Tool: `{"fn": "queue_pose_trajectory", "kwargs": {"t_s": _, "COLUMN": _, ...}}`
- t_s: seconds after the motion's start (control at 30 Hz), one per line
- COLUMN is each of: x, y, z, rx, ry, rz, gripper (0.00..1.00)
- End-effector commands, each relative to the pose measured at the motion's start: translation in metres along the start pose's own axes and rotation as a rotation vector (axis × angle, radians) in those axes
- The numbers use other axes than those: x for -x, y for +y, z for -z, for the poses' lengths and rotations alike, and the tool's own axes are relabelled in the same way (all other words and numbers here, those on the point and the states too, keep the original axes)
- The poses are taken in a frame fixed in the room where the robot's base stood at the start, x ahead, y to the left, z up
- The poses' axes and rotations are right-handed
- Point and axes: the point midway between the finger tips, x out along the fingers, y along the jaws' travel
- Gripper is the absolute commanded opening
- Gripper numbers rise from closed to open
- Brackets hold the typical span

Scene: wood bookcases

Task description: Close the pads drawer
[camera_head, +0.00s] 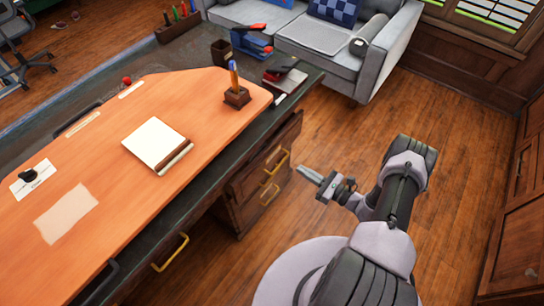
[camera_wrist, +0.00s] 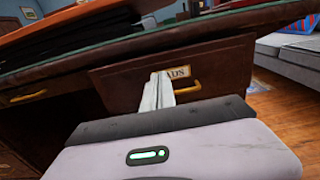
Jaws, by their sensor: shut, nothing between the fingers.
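The pads drawer (camera_wrist: 222,66) is in the wrist view, just under the desk top. In the head view my gripper (camera_head: 302,170) is right of the desk's drawer stack (camera_head: 250,188), which has several yellow handles. How far the pads drawer stands out is unclear.
The desk (camera_head: 205,185) carries a notepad (camera_head: 156,143), a pen holder (camera_head: 237,97) and a stapler (camera_head: 284,69). A grey sofa (camera_head: 322,38) stands behind. Clear wood floor (camera_head: 345,125) lies right of the desk. A wood cabinet (camera_head: 520,215) is at the far right.

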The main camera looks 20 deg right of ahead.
Motion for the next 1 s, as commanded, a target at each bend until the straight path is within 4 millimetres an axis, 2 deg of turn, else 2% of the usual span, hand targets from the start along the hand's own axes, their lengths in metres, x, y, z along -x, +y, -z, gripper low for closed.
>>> {"fn": "queue_pose_trajectory", "kwargs": {"t_s": 0.3, "x": -0.071, "y": 0.002, "z": 0.003, "rx": 0.0, "ry": 0.002, "rz": -0.006, "gripper": 0.0}}
{"fn": "queue_pose_trajectory", "kwargs": {"t_s": 0.5, "x": -0.107, "y": 0.002, "z": 0.003, "rx": -0.001, "ry": 0.002, "rz": -0.005, "gripper": 0.0}}
{"fn": "queue_pose_trajectory", "kwargs": {"t_s": 0.7, "x": -0.122, "y": 0.001, "z": 0.001, "rx": -0.002, "ry": 0.003, "rz": -0.003, "gripper": 0.0}}
{"fn": "queue_pose_trajectory", "kwargs": {"t_s": 1.0, "x": -0.124, "y": 0.001, "z": 0.001, "rx": -0.002, "ry": 0.003, "rz": -0.002, "gripper": 0.0}}
